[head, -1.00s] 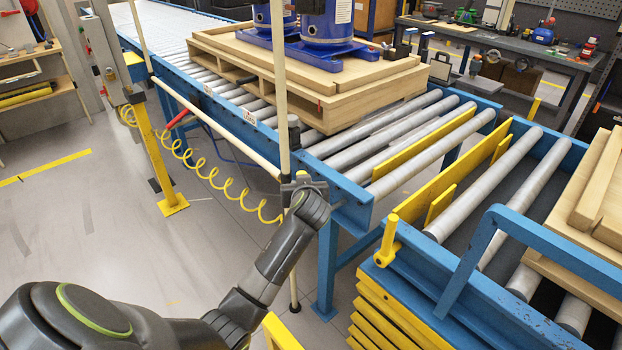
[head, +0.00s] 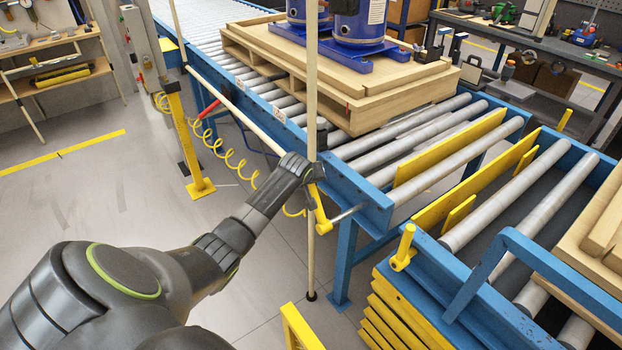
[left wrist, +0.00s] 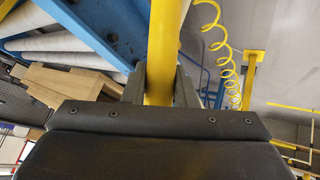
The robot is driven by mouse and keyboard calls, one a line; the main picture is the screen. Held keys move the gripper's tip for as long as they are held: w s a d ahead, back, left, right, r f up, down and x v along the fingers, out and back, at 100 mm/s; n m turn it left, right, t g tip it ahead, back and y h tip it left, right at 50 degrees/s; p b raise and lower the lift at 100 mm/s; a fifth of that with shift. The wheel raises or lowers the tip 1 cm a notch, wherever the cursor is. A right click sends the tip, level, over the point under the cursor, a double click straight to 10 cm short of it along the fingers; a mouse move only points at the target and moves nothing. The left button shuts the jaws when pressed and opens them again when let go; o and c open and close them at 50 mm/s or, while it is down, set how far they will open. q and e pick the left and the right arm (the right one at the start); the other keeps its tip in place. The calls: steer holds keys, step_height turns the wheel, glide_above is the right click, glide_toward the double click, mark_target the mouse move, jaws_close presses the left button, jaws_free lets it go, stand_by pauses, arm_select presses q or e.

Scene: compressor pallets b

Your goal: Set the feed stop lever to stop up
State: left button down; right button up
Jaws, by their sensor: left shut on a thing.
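The feed stop lever (head: 320,212) is a yellow arm on a shaft at the near end corner of the blue conveyor. It slants up and slightly left from the shaft. My left gripper (head: 310,180) is shut on its upper part. In the left wrist view the yellow lever (left wrist: 161,55) passes between the two dark fingers of the left gripper (left wrist: 160,88). The lever's gripped end is hidden by the gripper in the head view. A yellow plate (head: 450,150) stands between the end rollers. My right gripper is not in view.
A pale upright pole (head: 311,100) stands right beside the gripper. A coiled yellow hose (head: 235,165) hangs behind it. A pallet (head: 350,95) with blue compressors sits on the rollers. Another yellow handle (head: 404,248) is on the blue lift frame at the right. Open floor lies left.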

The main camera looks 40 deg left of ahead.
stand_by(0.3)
arm_select(q)
steer(key=c, duration=1.6)
jaws_free()
steer(key=o, duration=0.4)
steer(key=shift+a+f, duration=0.1)
steer(key=shift+a, duration=0.05)
steer(key=shift+o, duration=0.2)
steer(key=v, duration=1.7)
steer(key=shift+b, duration=0.3)
steer(key=shift+s, duration=0.1)
